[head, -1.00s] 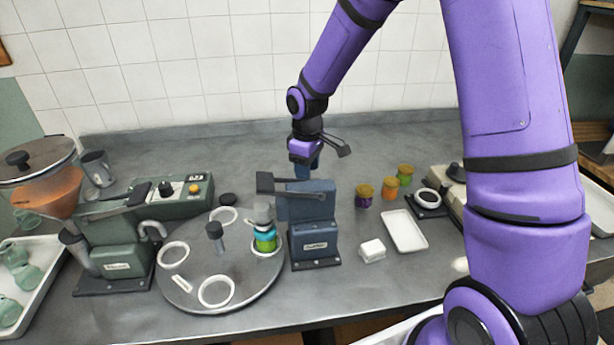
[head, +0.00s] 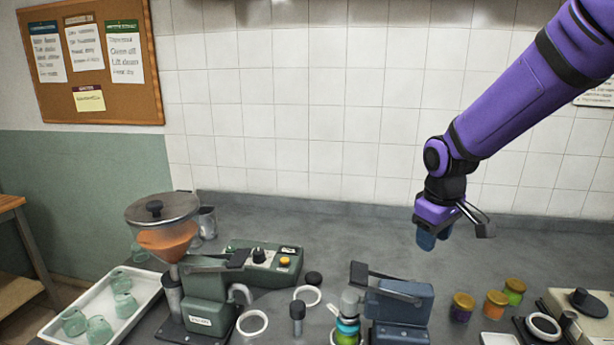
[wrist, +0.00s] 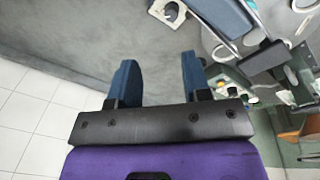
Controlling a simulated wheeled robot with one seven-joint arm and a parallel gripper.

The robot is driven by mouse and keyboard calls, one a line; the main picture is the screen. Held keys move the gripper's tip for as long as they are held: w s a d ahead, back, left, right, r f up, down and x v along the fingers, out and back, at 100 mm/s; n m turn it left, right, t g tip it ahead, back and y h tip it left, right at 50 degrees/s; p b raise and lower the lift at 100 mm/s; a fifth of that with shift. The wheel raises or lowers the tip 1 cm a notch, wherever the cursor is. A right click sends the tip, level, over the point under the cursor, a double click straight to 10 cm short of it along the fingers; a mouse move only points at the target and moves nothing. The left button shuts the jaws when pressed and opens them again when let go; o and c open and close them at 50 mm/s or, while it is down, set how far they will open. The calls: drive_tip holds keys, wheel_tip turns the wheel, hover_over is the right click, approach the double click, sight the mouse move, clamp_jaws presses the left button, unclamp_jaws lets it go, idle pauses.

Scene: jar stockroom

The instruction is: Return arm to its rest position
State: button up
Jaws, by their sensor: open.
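My purple arm reaches in from the upper right in the head view. My gripper (head: 432,238) hangs above the back of the grey counter, behind and a little right of the blue press. In the wrist view, my gripper (wrist: 160,80) shows two blue fingers spread apart with bare grey counter (wrist: 110,40) between and beyond them. Nothing is held.
The blue press (head: 398,305) stands near a jar stack (head: 347,325). A green filling machine (head: 208,290) with an orange hopper and a tray of green jars (head: 60,330) are at left. Several lidded jars (head: 495,303) stand at right. The tiled wall (head: 310,110) is behind.

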drive_tip(key=s+d+r+m+t, duration=0.1)
drive_tip(key=s+r, duration=0.3)
drive_tip(key=s, duration=0.4)
drive_tip(key=s+d+r+m+t, duration=0.1)
drive_tip(key=s+r+m, duration=0.2)
drive_tip(key=s+r, duration=0.2)
drive_tip(key=s+d+r+m+t, duration=0.1)
drive_tip(key=s+r, duration=0.3)
drive_tip(key=s, duration=0.7)
drive_tip(key=shift+d+r+m+t+y, duration=0.35)
drive_tip(key=shift+d+m, duration=0.2)
drive_tip(key=shift+m, duration=0.25)
